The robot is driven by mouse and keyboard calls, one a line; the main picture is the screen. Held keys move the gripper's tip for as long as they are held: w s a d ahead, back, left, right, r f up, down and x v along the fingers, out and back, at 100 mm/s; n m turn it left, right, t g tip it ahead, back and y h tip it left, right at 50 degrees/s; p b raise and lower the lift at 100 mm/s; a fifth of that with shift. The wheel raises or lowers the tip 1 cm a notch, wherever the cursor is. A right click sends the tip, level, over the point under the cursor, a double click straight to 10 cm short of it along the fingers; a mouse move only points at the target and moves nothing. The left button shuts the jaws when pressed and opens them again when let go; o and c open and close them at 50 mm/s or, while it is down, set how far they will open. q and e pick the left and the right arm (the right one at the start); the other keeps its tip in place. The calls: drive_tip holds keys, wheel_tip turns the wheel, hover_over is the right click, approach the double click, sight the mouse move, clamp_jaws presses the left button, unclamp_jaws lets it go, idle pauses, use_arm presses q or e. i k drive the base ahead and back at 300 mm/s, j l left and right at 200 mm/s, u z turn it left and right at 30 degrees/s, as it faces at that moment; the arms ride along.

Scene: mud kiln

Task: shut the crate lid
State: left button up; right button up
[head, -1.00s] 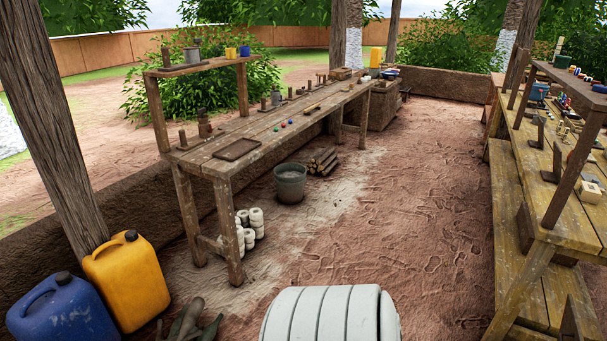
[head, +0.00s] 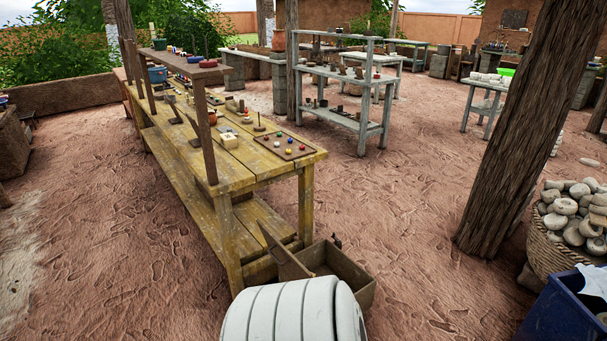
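An open wooden crate (head: 355,283) sits on the dirt floor at the near end of the yellowish wooden workbench. Its lid (head: 284,252) stands tilted up on the crate's left side, leaning toward the bench. The crate's near left part is hidden behind a white ribbed part of my own body at the bottom of the view. Neither of my grippers shows in the head view.
The workbench (head: 230,185) with small items stands left of the crate. A thick wooden post (head: 510,130), a basket of stones (head: 560,248) and a blue bin (head: 562,312) are on the right. Grey shelving (head: 345,122) stands behind. Open dirt lies between crate and post.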

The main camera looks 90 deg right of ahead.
sight(290, 264)
drive_tip(key=z, duration=2.7)
